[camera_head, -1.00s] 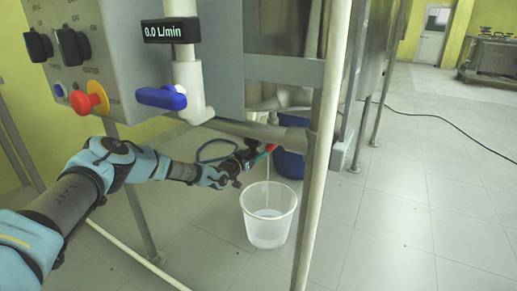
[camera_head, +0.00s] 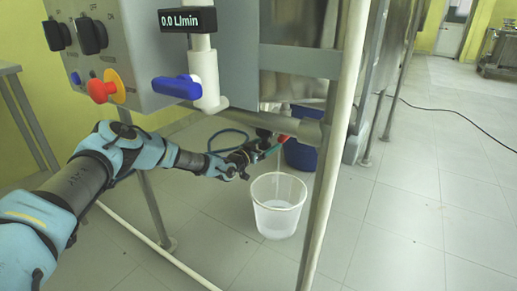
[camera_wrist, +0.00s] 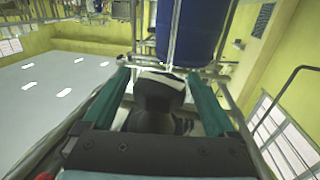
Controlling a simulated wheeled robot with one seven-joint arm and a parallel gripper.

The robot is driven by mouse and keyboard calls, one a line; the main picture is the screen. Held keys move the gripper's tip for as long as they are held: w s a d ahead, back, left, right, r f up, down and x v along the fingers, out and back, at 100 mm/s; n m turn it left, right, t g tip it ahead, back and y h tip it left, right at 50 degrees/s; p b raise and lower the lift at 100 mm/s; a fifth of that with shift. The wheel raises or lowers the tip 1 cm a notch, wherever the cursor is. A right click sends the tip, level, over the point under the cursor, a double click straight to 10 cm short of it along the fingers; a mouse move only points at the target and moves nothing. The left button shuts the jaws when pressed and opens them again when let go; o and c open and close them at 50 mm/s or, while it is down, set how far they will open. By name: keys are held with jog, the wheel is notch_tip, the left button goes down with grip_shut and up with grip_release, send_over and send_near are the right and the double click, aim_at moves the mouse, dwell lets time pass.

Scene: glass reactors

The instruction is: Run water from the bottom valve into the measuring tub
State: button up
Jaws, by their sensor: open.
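The white translucent measuring tub (camera_head: 277,208) stands upright on the floor below the vessel's bottom outlet. The red handle of the bottom valve (camera_head: 283,138) shows just above and behind my gripper (camera_head: 270,152), at the end of the low pipe. My gripper is open; its two teal fingers show apart in the wrist view (camera_wrist: 160,78). A dark rounded part (camera_wrist: 160,92) lies between them; whether they touch it is unclear. A thin pale vertical line crosses in front of the blue barrel in the wrist view; I cannot tell whether it is water.
The flow display (camera_head: 187,19) reads 0.0 L/min. A blue-handled valve (camera_head: 177,87) and a red stop button (camera_head: 101,91) are above my arm. Floor at right is mostly clear.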

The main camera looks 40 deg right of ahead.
aim_at(260, 147)
jog(key=a, duration=0.3)
jog(key=a+p, duration=0.1)
jog(key=a, duration=0.2)
jog(key=s+a, duration=0.1)
jog(key=a, duration=0.2)
jog(key=shift+a+p, duration=0.1)
jog(key=shift+p, duration=0.25)
